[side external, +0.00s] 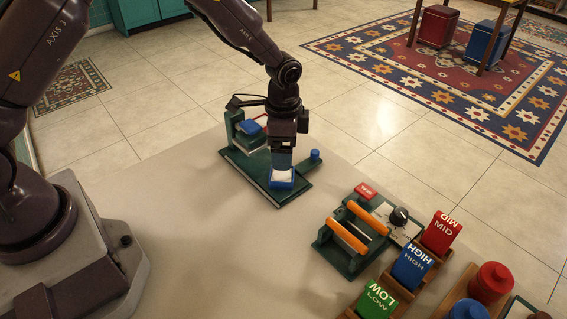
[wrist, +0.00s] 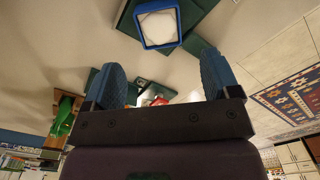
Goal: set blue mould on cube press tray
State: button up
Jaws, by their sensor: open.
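The blue mould (side external: 281,184) is a small square frame with white filling, sitting at the front end of the green cube press tray (side external: 262,188). In the wrist view the mould (wrist: 143,40) shows whole at the top, with the green tray (wrist: 198,22) around part of it. My gripper (side external: 281,165) points down just above and behind the mould in the side view. In the wrist view its two blue fingers (wrist: 158,65) are apart with nothing between them, and the mould lies beyond their tips. The exact gap to the mould is hard to tell.
The press has a green upright (side external: 234,126), a blue block (side external: 250,127) and a blue knob (side external: 315,155) beside my gripper. A green device with orange bars (side external: 347,236) and red, blue and green labelled blocks (side external: 411,267) stand at right. The table's left middle is clear.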

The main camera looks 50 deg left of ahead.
notch_tip(320, 180, up, 5)
jog(key=shift+r, duration=0.1)
jog(key=s+a+r+n+t, duration=0.2)
jog(key=s+r, duration=0.2)
jog(key=r, duration=0.6)
jog(key=s+a+r+n+t, duration=0.1)
jog(key=s+r+n, duration=0.2)
jog(key=s, duration=0.7)
jog(key=s+a+r+n+t, duration=0.1)
jog(key=s+r+n+t, duration=0.1)
jog(key=s+r+n, duration=0.2)
jog(key=s+r, duration=0.3)
jog(key=s, duration=0.3)
jog(key=shift+a+r+t, duration=0.3)
jog(key=shift+a, duration=0.1)
jog(key=shift+s, duration=0.1)
